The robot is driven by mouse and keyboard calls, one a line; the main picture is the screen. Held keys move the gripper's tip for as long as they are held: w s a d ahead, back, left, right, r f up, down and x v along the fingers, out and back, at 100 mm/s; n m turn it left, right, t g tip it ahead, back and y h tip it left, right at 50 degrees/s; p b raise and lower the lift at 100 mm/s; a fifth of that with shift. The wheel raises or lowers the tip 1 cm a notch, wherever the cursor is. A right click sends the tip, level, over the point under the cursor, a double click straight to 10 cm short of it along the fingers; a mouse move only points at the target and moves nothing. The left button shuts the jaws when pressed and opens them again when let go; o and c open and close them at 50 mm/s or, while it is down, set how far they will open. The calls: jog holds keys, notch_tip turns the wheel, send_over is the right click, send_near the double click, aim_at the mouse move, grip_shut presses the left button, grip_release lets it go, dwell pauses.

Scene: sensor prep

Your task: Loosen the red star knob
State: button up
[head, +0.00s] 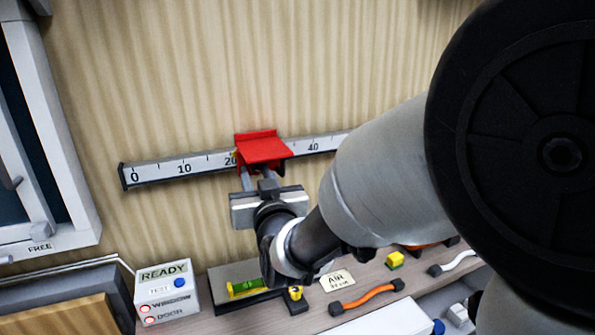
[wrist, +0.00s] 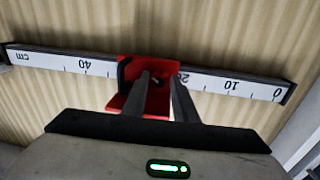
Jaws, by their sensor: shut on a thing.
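A red slider (head: 262,148) sits on a white scale rail (head: 185,170) fixed to the wall, a little past the 20 mark. It also shows in the wrist view (wrist: 126,98), upside down, with the rail (wrist: 225,84) running across. My gripper (head: 258,180) is in front of the slider, its fingers reaching to the slider's front.
A window frame (head: 50,170) stands at left. The wall above the rail is clear.

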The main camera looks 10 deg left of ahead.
jog(key=shift+f, duration=0.1)
jog(key=n+b, duration=0.5)
jog(key=shift+w+d+f+y, duration=0.1)
jog(key=shift+f+y, duration=0.05)
jog(key=shift+y, duration=0.15)
jog(key=n+b, duration=0.3)
jog(key=n, duration=0.2)
jog(key=shift+r+n+b, duration=0.2)
jog(key=shift+n+b, duration=0.1)
jog(key=shift+b, duration=0.05)
jog(key=o, duration=1)
jog(key=shift+r, duration=0.1)
jog(key=shift+r, duration=0.15)
